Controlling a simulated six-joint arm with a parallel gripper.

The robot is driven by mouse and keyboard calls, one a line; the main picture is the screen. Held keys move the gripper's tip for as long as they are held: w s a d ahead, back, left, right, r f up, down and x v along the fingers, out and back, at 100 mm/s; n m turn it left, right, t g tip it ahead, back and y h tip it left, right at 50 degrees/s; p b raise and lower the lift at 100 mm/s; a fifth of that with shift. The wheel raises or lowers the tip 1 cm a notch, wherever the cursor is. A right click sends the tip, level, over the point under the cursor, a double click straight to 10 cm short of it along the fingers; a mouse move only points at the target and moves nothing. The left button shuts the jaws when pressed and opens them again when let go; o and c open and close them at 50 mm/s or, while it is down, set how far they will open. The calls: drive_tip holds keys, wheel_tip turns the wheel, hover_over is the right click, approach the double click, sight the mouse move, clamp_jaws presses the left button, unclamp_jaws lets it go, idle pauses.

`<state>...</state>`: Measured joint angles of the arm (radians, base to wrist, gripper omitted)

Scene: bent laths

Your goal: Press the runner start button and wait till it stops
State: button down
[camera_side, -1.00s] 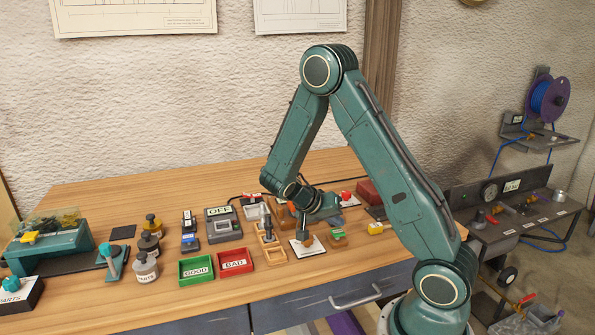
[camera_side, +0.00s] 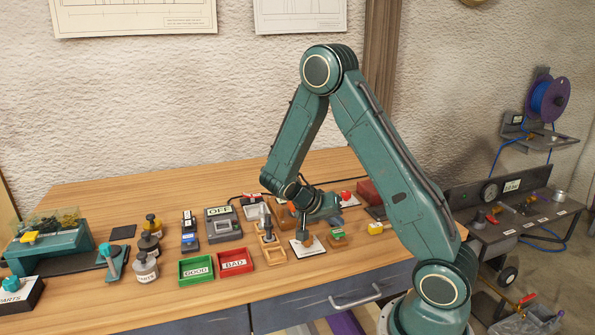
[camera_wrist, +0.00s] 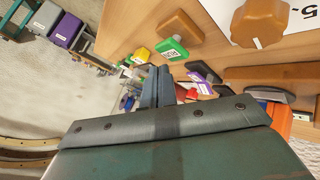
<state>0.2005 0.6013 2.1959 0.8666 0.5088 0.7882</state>
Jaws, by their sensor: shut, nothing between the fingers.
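A green button (camera_side: 338,233) sits on a small wooden block to the right of a white plate in the side view. In the wrist view, the green button (camera_wrist: 172,49) carries a white label whose text I cannot read surely. My gripper (camera_wrist: 155,70) is shut and empty, with its fingertips close below the green button in the picture. I cannot tell whether they touch it. In the side view, my gripper (camera_side: 337,219) is small, just above the block. The runner itself cannot be made out surely.
A red knob (camera_side: 346,195) stands behind my gripper. Green (camera_side: 196,269) and red (camera_side: 236,261) trays lie further left. A yellow-handled item (camera_side: 376,228) is to the right. The table's front strip is clear.

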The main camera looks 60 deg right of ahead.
sight(334, 233)
drive_tip(key=shift+f, duration=1.2)
idle(2.1)
drive_tip(key=shift+r, duration=0.15)
idle(0.3)
drive_tip(key=shift+r, duration=3.55)
drive_tip(key=shift+a+r, duration=0.1)
